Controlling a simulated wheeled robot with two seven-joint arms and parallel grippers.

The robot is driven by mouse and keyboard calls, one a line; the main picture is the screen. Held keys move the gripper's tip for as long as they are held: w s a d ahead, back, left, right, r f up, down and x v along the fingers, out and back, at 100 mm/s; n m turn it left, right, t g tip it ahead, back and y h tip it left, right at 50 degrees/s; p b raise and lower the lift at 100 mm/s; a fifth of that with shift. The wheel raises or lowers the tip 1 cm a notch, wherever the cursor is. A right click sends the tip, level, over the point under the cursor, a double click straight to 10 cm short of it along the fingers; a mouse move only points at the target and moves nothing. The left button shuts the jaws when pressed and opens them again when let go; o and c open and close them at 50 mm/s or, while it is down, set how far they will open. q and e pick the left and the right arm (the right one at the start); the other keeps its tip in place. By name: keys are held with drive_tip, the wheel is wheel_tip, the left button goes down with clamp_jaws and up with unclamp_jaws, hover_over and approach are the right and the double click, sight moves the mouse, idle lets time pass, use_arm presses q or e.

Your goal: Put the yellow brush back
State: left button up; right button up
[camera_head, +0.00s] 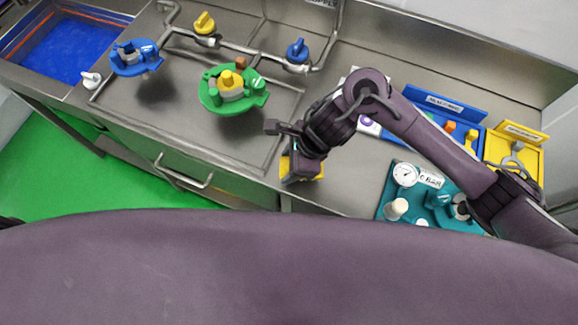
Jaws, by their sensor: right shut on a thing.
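My right gripper (292,162) reaches in from the right and points down near the counter's front edge. It is shut on a yellow thing, which looks like the yellow brush (285,166). Only small yellow parts of it show on either side of the dark gripper; the rest is hidden. I cannot tell whether it touches the counter. A yellow tray (537,163) with a yellow label board (522,132) stands at the far right, partly covered by my right arm. My left gripper is not in view.
A blue tray (415,98) and a teal tray (386,190) with a gauge (405,174) stand on the right. A green fitting (214,101), a blue fitting (125,69) and pipes with yellow (205,23) and blue (297,50) valves are at left. A blue basin (65,48) is far left.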

drive_tip(key=shift+f, duration=1.45)
drive_tip(key=o, duration=0.9)
drive_tip(key=shift+o, duration=0.2)
drive_tip(key=p+v, duration=0.1)
drive_tip(key=v, duration=1)
drive_tip(key=shift+r, duration=0.2)
drive_tip(key=shift+d+r, duration=0.15)
drive_tip(key=shift+r, duration=0.15)
drive_tip(key=shift+s, duration=0.1)
